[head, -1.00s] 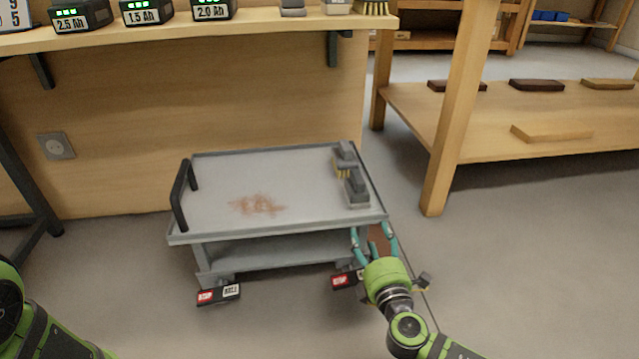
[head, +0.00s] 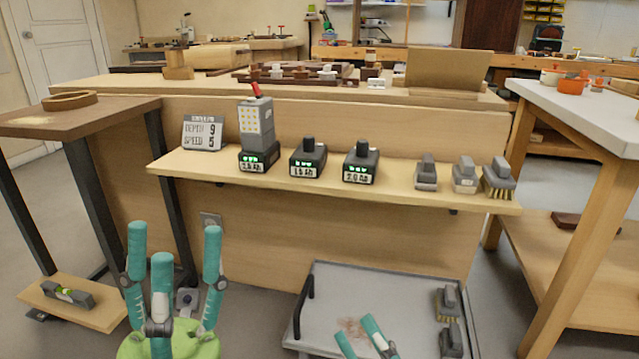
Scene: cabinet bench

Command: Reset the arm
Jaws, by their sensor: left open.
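My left gripper (head: 172,250) stands upright at the lower left of the head view. Its three teal fingers are spread apart with nothing between them, above a green palm. My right gripper (head: 360,338) shows only at the bottom edge, as teal finger parts in front of the grey cart (head: 405,285). Its palm and the rest of its fingers are out of frame, so I cannot tell whether it is open or shut.
A wooden shelf (head: 400,190) behind the grippers bears several batteries, brushes and a sign (head: 202,133). A dark-legged table (head: 85,118) stands at left, with a level (head: 68,293) on a low board. A white-topped bench (head: 580,120) stands at right.

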